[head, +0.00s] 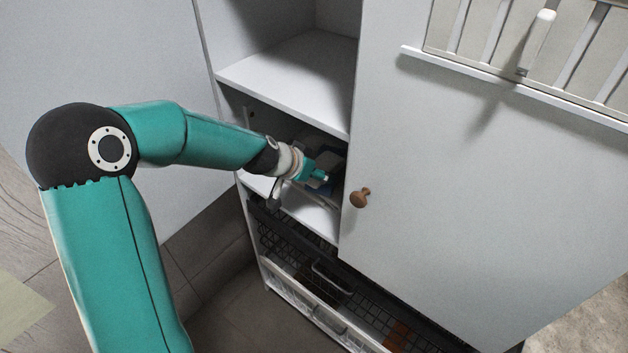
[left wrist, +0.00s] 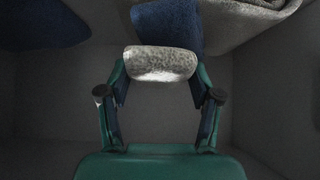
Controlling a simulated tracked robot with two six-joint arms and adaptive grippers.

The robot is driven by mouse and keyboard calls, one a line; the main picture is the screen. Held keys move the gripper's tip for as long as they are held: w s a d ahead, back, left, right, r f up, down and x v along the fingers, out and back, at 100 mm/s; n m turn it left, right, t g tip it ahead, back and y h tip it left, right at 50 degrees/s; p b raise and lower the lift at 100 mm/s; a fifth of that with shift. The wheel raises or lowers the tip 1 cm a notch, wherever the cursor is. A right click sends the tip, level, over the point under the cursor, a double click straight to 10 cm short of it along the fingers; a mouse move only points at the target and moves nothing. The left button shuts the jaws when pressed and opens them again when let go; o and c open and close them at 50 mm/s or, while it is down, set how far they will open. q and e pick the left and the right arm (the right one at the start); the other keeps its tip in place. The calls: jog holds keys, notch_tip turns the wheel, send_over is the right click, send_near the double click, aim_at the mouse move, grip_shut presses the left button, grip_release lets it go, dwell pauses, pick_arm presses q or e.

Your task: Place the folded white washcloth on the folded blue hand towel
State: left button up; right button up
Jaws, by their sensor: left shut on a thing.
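My left gripper (head: 318,177) reaches into the cabinet's middle compartment. In the left wrist view my left gripper (left wrist: 160,75) is shut on the folded white washcloth (left wrist: 160,61), which spans between its two fingers. The folded blue hand towel (left wrist: 172,20) shows just beyond the washcloth, overlapped by it in that view. I cannot tell whether the cloth touches the towel. In the head view the gripper and the shadow inside the compartment mostly hide both cloths. My right gripper is not in view.
A beige-grey textile (left wrist: 235,22) lies right of the blue towel, and a dark blue one (left wrist: 40,22) lies at the left. A white shelf (head: 295,75) is above my gripper. A closed door with a wooden knob (head: 360,197) stands right of the opening. Wire baskets (head: 330,285) are below.

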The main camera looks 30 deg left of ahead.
pick_arm(q)
jog(key=shift+s+f+b, duration=0.1)
jog(key=shift+f+b, duration=0.35)
jog(key=shift+f, duration=0.7)
jog(key=shift+w, duration=0.3)
jog(key=shift+s+a, duration=0.1)
jog(key=o, duration=1)
jog(key=shift+f, duration=0.1)
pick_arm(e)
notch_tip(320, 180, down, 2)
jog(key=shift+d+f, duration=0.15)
